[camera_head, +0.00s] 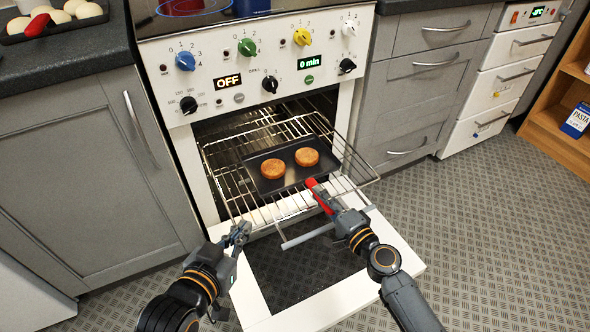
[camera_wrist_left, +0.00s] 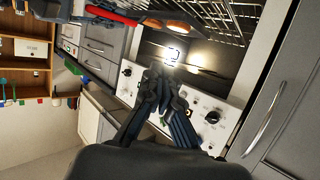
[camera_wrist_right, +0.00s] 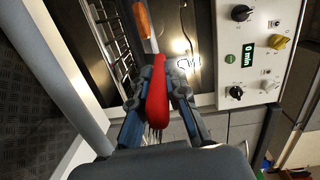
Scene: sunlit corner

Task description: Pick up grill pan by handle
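The grill pan (camera_head: 287,181) is a dark flat pan with a red handle (camera_head: 318,192) and two round brown patties on it. It rests on the wire rack that is pulled out of the oven. My right gripper (camera_head: 334,208) is at the handle. In the right wrist view the red handle (camera_wrist_right: 157,98) lies between the two fingers, which close against its sides. My left gripper (camera_head: 240,232) is empty, left of the rack and above the open oven door. In the left wrist view its fingers (camera_wrist_left: 160,80) are together.
The wire rack (camera_head: 225,160) sticks out over the lowered oven door (camera_head: 345,300). Grey cabinets (camera_head: 80,165) stand on the left and drawers (camera_head: 415,100) on the right. A tray of buns (camera_head: 60,22) is on the left counter. The floor at right is clear.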

